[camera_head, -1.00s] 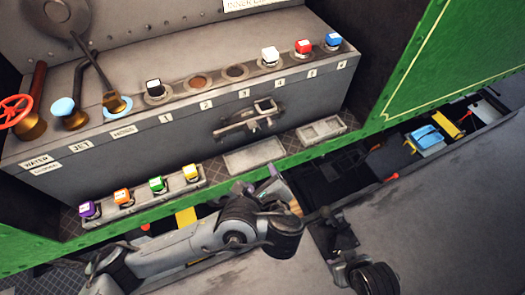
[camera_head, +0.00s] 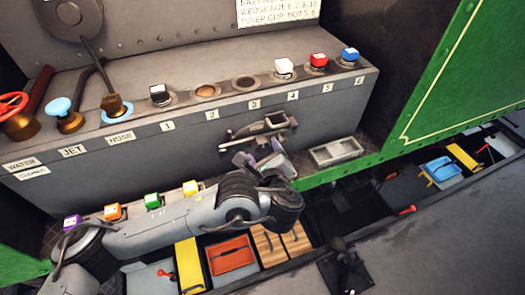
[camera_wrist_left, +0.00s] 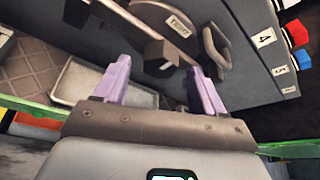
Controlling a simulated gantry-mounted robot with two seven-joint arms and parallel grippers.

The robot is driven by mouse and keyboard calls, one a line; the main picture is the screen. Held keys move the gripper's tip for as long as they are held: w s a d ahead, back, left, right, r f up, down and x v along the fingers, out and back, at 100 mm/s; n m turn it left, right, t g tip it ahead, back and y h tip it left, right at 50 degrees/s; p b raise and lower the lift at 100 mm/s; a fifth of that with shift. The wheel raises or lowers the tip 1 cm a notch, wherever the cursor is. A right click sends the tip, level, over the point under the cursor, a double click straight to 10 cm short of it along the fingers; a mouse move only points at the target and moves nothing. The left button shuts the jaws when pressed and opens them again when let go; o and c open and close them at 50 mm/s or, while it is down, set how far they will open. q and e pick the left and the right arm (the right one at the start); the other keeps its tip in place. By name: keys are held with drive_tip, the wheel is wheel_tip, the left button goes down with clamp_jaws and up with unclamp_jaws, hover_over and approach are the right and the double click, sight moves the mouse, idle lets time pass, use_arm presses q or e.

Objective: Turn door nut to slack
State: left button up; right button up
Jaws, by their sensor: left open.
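The dark metal door latch (camera_head: 262,126) is on the front of the grey locker, below the numbered sockets. In the left wrist view a dark block on its bar, which I take for the door nut (camera_wrist_left: 160,58), shows just beyond my fingertips. A small plate (camera_wrist_left: 178,25) with lettering too blurred to read is beside it. My left gripper (camera_head: 262,157) (camera_wrist_left: 162,75) is open, its purple fingers on either side of the block in the picture. I cannot tell whether they touch it. My right gripper is not in view.
Coloured-top plugs, including a white one (camera_head: 284,67), stand along the locker top. A grey tray (camera_head: 335,151) lies right of my gripper. A green sill, an orange bin (camera_head: 231,255) and a blue bin (camera_head: 440,169) lie below and right. A black fitting (camera_head: 343,262) stands in front.

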sight(262, 150)
use_arm(q)
drive_tip(key=shift+x, duration=1.35)
